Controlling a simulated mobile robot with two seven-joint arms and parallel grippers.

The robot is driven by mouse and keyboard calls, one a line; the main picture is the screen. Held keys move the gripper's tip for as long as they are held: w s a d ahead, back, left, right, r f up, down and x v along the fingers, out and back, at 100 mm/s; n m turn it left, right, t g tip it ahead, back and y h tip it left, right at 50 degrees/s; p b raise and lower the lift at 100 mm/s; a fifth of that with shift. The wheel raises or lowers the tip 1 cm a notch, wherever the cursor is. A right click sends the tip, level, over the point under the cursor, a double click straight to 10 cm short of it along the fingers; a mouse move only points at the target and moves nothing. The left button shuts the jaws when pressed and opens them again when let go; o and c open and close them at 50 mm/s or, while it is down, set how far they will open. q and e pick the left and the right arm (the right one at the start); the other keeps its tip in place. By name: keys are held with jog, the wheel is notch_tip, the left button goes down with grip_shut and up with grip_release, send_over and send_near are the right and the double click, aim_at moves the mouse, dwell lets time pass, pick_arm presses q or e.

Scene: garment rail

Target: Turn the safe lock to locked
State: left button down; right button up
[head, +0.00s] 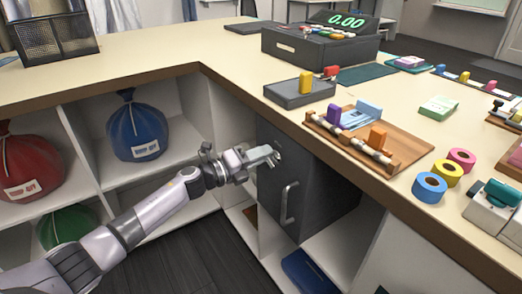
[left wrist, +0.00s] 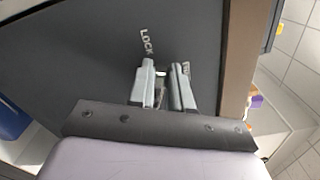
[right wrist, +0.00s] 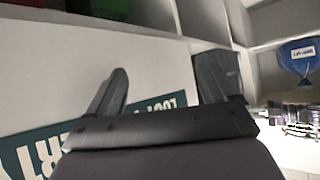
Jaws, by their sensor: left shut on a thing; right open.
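The dark grey safe (head: 315,190) sits in the shelf under the counter, its door shut, with a grey bar handle (head: 289,203). My left gripper (head: 274,156) is at the upper part of the door, at the safe lock. In the left wrist view my left gripper (left wrist: 162,88) is shut on the safe lock (left wrist: 160,75), a small pale piece mostly hidden between the fingers. White "LOCK" lettering (left wrist: 147,42) shows beside the fingers; a second marking is partly hidden by the right finger. My right gripper (right wrist: 160,88) is open and empty, outside the head view.
The counter edge overhangs the safe; a wooden tray (head: 405,150) and a grey box (head: 300,92) stand above it. A blue sack (head: 137,130) and a red sack (head: 30,165) fill shelves at left. A teal lettered sign (right wrist: 150,110) is behind my right gripper.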

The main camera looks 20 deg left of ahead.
pick_arm(q)
jog(key=shift+f+n+p, duration=0.2)
jog(key=shift+n+p, duration=0.2)
jog(key=shift+n, duration=0.75)
jog(key=shift+f+n+p, duration=0.2)
jog(key=shift+n+p, duration=0.15)
jog(key=shift+n, duration=0.8)
jog(key=c, duration=1)
grip_release()
jog(key=shift+c, duration=0.2)
jog(key=shift+a, duration=0.1)
jog(key=v, duration=0.7)
jog(key=shift+p, duration=0.4)
jog(key=shift+s+a, duration=0.1)
